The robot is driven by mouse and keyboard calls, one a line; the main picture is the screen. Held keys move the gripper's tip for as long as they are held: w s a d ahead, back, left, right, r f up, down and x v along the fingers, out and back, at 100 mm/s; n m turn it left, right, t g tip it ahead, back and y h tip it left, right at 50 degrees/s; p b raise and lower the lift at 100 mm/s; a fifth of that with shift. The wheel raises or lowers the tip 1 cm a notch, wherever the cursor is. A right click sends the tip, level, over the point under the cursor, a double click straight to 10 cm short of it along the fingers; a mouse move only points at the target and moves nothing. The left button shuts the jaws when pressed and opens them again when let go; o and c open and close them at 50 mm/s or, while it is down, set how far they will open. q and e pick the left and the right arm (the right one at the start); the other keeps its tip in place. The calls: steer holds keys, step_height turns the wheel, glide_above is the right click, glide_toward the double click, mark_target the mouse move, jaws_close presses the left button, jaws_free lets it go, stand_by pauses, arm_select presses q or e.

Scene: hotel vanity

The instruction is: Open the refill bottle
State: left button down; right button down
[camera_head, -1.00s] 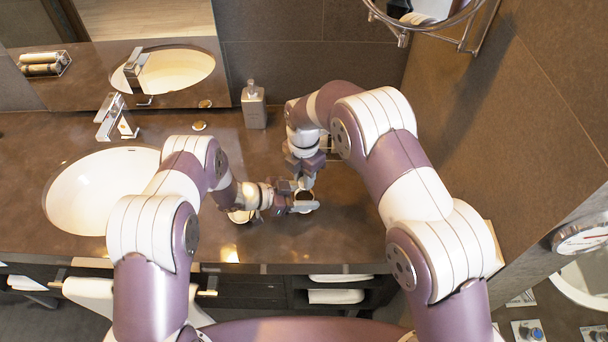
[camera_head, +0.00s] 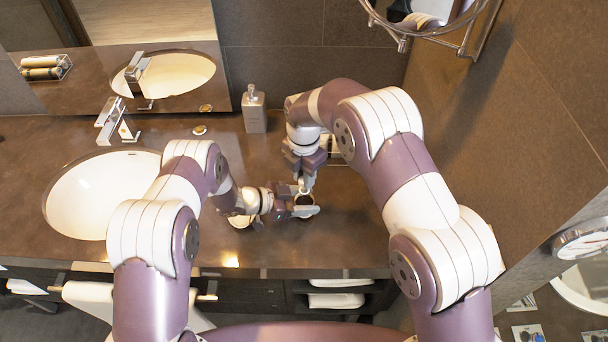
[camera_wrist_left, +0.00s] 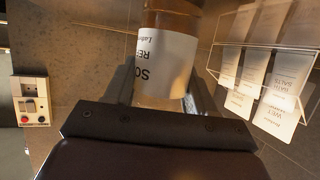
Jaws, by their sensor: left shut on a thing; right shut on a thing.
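The refill bottle shows in the left wrist view as an amber body (camera_wrist_left: 170,22) with a white label (camera_wrist_left: 165,62) printed in dark letters, upside down in the picture. The dark finger edge of my left gripper crosses in front of its lower part. In the head view my left gripper (camera_head: 300,210) reaches in from the left and is shut on the bottle's body at the counter. My right gripper (camera_head: 304,187) points down from above, shut at the bottle's top. A round dark rim shows between the grippers. The cap is not clearly visible, and most of the bottle is hidden.
A grey soap dispenser (camera_head: 254,112) stands at the back wall. A sink (camera_head: 95,195) with a chrome faucet (camera_head: 112,120) is at left. A clear holder with cards (camera_wrist_left: 262,70) stands near the bottle in the wrist view. The counter (camera_head: 350,230) front right is clear.

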step_height(320, 180, up, 4)
steer(key=shift+r, duration=0.1)
arm_select(q)
steer(key=shift+c, duration=1.4)
jaws_free()
